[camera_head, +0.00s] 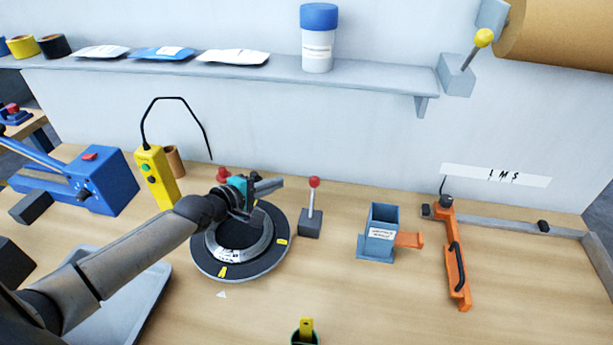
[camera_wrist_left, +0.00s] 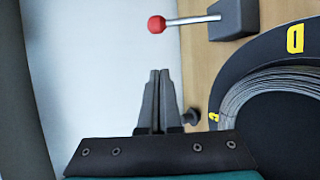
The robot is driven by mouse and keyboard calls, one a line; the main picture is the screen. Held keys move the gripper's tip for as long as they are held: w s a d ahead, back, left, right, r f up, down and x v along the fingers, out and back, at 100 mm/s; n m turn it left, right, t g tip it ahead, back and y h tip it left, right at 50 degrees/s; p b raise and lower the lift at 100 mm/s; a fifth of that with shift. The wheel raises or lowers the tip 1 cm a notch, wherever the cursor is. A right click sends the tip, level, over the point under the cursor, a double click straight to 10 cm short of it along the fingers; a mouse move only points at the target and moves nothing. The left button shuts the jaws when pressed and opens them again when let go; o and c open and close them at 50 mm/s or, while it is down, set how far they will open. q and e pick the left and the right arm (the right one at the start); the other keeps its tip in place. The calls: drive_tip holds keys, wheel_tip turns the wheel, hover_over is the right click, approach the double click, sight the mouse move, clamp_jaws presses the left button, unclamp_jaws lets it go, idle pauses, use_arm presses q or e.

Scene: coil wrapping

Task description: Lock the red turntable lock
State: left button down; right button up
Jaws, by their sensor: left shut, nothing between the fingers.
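The dark round turntable (camera_head: 199,255) lies on the table with a grey coil ring on it; part of it also shows in the left wrist view (camera_wrist_left: 245,75). Just right of it stands a lever with a red ball (camera_head: 314,182) on a grey block, nearly upright. In the left wrist view the red ball (camera_wrist_left: 157,24) shows beyond the fingertips. A smaller red knob (camera_head: 222,174) is at the turntable's back edge, partly hidden by my gripper. My left gripper (camera_head: 281,183) is shut and empty above the turntable's back, its tips left of the red-ball lever, apart from it. My right gripper is out of view.
A yellow control box (camera_head: 157,176) and blue machine (camera_head: 105,182) stand left. A blue-grey holder (camera_head: 380,232) and orange arm tool (camera_head: 455,260) are at the right. A shelf (camera_head: 370,76) runs along the wall. The table in front of the lever is clear.

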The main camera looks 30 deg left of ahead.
sight(313, 197)
use_arm(q)
drive_tip(key=shift+x, duration=0.75)
drive_tip(key=b+x, duration=0.4)
drive_tip(key=x, duration=0.5)
drive_tip(key=shift+s+d+r+p, duration=0.4)
drive_tip(key=shift+s+d+p, duration=0.25)
drive_tip(key=shift+s+p, duration=0.15)
drive_tip(key=shift+s+d+r+p, duration=0.45)
drive_tip(key=shift+s+d+p, duration=0.15)
drive_tip(key=shift+s+p, duration=0.15)
